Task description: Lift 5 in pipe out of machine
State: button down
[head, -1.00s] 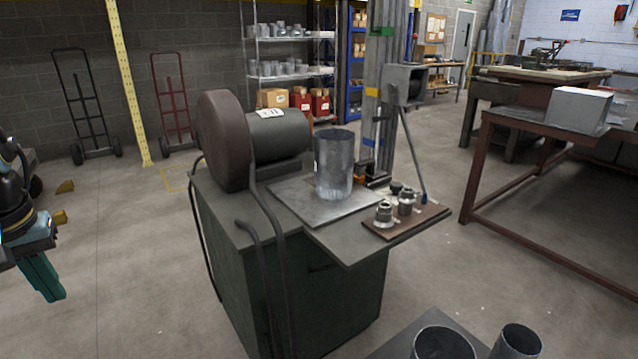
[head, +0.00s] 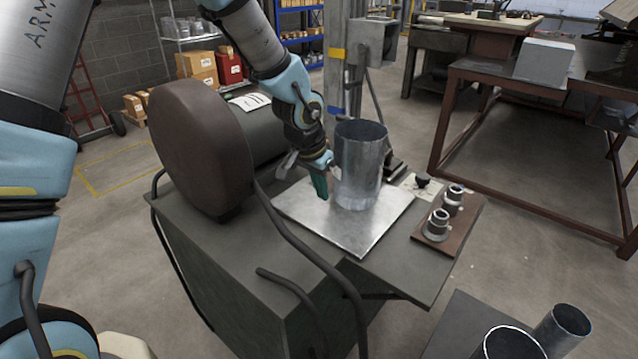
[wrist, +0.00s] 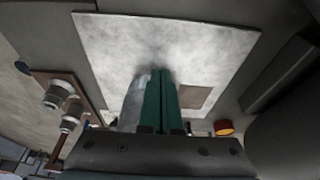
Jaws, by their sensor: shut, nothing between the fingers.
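The pipe (head: 360,165) is an open grey metal cylinder standing upright on the bright metal plate (head: 335,238) of the machine (head: 225,255). My gripper (head: 320,187) is at the pipe's left side, pointing down, with its green fingers low beside the wall. In the wrist view the green fingers (wrist: 160,100) are together with nothing between them. A strip of the pipe (wrist: 132,105) shows just left of them there, and the rest is hidden behind the fingers. I cannot tell whether the fingers touch the pipe.
A brown board with metal fittings (head: 440,222) sits right of the plate. The machine's big brown round housing (head: 200,150) stands left of my gripper. Dark bent handles (head: 300,250) rise at the front. Two more pipes (head: 562,330) stand at the lower right.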

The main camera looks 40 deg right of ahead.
aim_at(340, 198)
jog(key=p+x, duration=0.1)
jog(key=x, duration=0.6)
jog(key=shift+f, duration=0.1)
jog(key=shift+w+d+r+p, duration=0.2)
jog(key=shift+d+p, duration=0.2)
jog(key=shift+d, duration=0.2)
jog(key=shift+w+d+r+p, duration=0.1)
jog(key=shift+w+d+p, duration=0.2)
jog(key=shift+d, duration=0.35)
jog(key=shift+d+f, duration=0.15)
jog(key=shift+d, duration=0.5)
jog(key=shift+d, duration=0.1)
jog(key=shift+w+d, duration=0.25)
jog(key=shift+d, duration=0.5)
jog(key=shift+a, duration=0.1)
